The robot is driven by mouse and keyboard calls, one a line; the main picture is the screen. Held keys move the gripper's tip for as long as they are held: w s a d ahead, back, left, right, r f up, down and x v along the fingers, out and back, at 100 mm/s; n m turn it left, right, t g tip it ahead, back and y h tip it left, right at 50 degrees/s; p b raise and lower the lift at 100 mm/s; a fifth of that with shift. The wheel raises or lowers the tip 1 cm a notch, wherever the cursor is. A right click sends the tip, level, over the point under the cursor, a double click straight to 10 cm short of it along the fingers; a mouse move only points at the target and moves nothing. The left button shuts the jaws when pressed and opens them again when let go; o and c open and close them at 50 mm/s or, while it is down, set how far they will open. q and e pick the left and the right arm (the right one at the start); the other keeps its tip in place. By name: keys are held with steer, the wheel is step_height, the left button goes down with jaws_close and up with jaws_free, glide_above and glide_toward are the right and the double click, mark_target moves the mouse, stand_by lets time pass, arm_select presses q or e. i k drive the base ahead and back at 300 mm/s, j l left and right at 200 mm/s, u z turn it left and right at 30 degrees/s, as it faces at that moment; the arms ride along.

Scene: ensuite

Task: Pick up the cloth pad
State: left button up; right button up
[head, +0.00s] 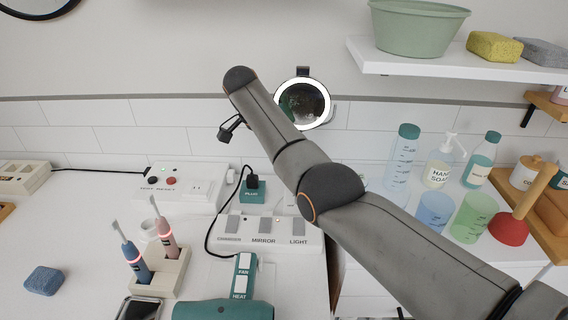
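The cloth pad is most likely the small blue textured pad (43,281) lying flat on the white counter at the lower left of the head view. Nothing touches it. My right arm comes in from the lower right and reaches up across the middle. A small dark part (231,128) shows beside its far end and may be part of my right gripper; its fingers cannot be made out. That end is well up and right of the pad. My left gripper is not in view.
A holder (158,275) with two electric toothbrushes stands right of the pad. Bottles, cups and a plunger (511,228) stand at right. The counter around the pad is clear.

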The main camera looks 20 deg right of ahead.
mark_target(44, 280)
steer(key=k, duration=1.5)
